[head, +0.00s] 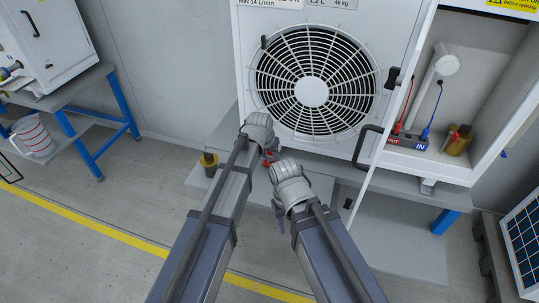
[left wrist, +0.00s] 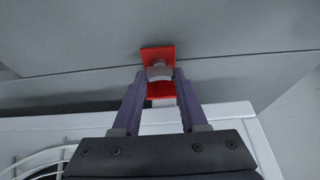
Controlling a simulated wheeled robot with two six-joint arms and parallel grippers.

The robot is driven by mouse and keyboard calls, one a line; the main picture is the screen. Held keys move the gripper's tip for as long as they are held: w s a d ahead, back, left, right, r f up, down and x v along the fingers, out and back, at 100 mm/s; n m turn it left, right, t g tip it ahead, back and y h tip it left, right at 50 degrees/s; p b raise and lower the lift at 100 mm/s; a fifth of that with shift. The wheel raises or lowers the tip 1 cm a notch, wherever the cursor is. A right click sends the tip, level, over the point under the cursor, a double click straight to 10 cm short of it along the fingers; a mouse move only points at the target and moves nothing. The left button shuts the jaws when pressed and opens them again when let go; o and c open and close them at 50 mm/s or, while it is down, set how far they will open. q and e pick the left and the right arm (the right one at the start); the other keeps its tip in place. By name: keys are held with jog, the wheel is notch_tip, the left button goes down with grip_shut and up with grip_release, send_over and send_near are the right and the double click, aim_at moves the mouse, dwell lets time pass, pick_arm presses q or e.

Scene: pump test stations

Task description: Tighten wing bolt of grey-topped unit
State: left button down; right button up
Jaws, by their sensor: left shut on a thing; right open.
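A white unit (head: 380,22) with a round fan grille stands in the middle of the head view; its top is out of frame. In the left wrist view, my left gripper (left wrist: 160,78) is shut on a small grey wing bolt (left wrist: 159,71) at a red plate (left wrist: 158,53). The plate lies against a grey surface. In the head view, my left gripper (head: 268,153) is at the unit's lower front edge, with a little red showing beside it; the bolt is hidden there. My right gripper (head: 278,207) is open, lower and to the right, apart from the unit.
A grey bench (head: 400,240) with blue legs carries the unit. An open white cabinet (head: 480,60) at right holds hoses and a red and blue IN/OUT block (head: 408,142). A black handle (head: 366,148) juts out near the unit. A yellow-black object (head: 209,164) sits left of my left gripper.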

pick_arm(q)
jog(key=shift+c, duration=2.2)
grip_release()
jog(key=shift+r, duration=0.1)
jog(key=p+v, duration=0.7)
jog(key=shift+s+r, duration=0.2)
jog(key=shift+a, duration=0.1)
jog(key=s+a+f+g+y, duration=0.1)
jog(key=s+a+g, duration=0.15)
jog(key=s, duration=0.95)
jog(key=s+a+g+y, duration=0.2)
jog(key=s+a, duration=0.1)
jog(key=s, duration=0.9)
notch_tip(320, 180, up, 15)
jog(key=p, duration=1.5)
jog(key=shift+w+d, duration=0.2)
jog(key=shift+f, duration=0.2)
